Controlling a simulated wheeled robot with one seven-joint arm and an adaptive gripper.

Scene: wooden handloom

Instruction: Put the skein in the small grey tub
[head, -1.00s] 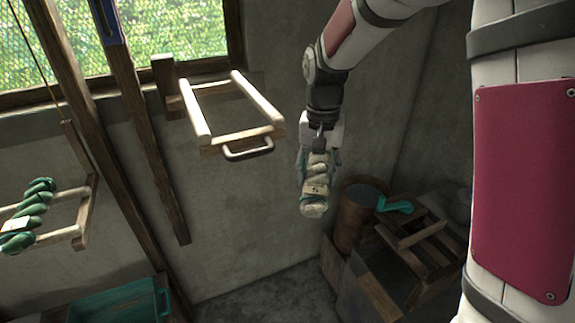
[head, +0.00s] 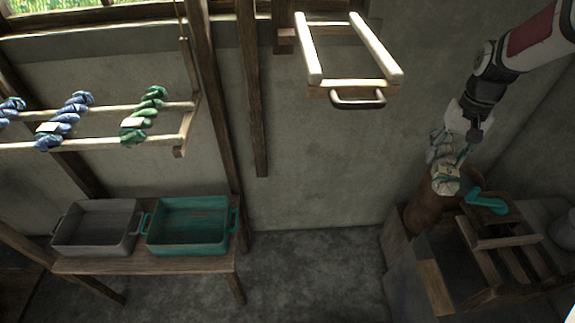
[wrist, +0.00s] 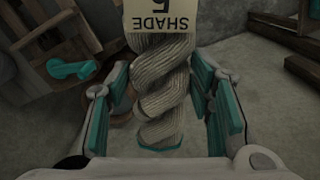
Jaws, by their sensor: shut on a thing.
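A pale cream twisted skein (head: 446,183) with a paper label hangs from my gripper (head: 450,150) at the right of the head view. In the wrist view the skein (wrist: 165,85) lies between the teal finger pads, its label reading "SHADE" and a digit. My gripper is shut on it, in the air near a brown bucket. The small grey tub (head: 84,246) stands on a low wooden bench at the lower left, far from my gripper. The visible part of its inside looks empty.
A teal tub (head: 190,247) stands right beside the grey one on the bench (head: 150,264). A rack (head: 90,145) with several skeins hangs above. An empty wooden frame (head: 393,62) juts from the wall between my gripper and the tubs. A wooden device with a teal handle (head: 487,202) is below right.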

